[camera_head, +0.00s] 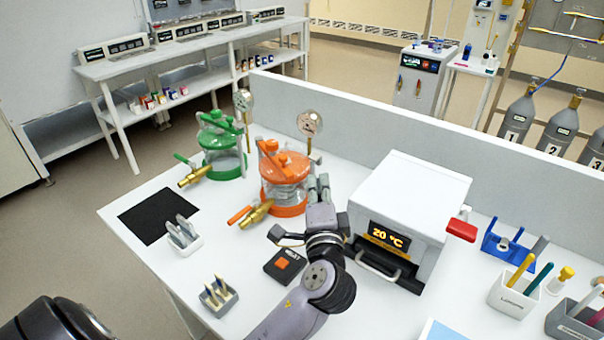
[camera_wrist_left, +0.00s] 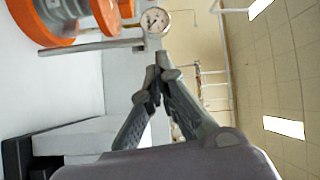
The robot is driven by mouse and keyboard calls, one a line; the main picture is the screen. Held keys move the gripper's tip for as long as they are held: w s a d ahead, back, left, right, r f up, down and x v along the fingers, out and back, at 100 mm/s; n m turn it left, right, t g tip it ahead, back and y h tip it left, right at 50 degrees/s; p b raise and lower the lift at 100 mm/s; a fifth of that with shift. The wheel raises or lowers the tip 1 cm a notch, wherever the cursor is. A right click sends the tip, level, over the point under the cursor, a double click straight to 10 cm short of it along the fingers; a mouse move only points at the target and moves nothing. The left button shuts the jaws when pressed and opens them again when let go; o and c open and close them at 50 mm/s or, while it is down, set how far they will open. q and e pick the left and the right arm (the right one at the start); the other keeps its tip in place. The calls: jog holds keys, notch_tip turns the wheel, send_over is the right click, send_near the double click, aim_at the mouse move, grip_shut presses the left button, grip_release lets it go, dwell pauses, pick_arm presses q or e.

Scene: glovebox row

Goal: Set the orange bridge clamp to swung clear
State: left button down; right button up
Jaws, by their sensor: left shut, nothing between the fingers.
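The orange vessel (camera_head: 284,190) stands on the white bench with an orange clamp (camera_head: 268,150) across its lid. How the clamp is set cannot be made out clearly. A round gauge (camera_head: 310,122) rises behind it, and a brass valve (camera_head: 258,212) with an orange lever sticks out at front left. My left gripper (camera_head: 318,184) is shut and empty, just right of the vessel and apart from it. In the left wrist view, my gripper's fingertips (camera_wrist_left: 160,66) meet; the orange parts (camera_wrist_left: 88,20) are at upper left and the gauge (camera_wrist_left: 155,21) is beyond the tips. My right gripper is out of view.
A green vessel (camera_head: 221,150) stands left of the orange one. A white box with a display (camera_head: 412,205) stands close on the right. A black pad with an orange square (camera_head: 285,265) lies in front. A partition (camera_head: 370,130) runs behind. Bench front left holds small racks.

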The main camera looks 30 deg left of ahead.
pick_arm(q)
jog(key=p+x, duration=0.1)
jog(key=x, duration=0.2)
jog(key=p+x, duration=0.1)
jog(key=x, duration=0.2)
jog(key=p+x, duration=0.1)
jog(key=x, duration=0.3)
jog(key=shift+r, duration=0.3)
jog(key=s+a+p, duration=0.1)
jog(key=s+a+f+p, duration=0.1)
jog(key=s, duration=0.1)
jog(key=shift+s+a, duration=0.1)
jog(key=shift+s, duration=0.15)
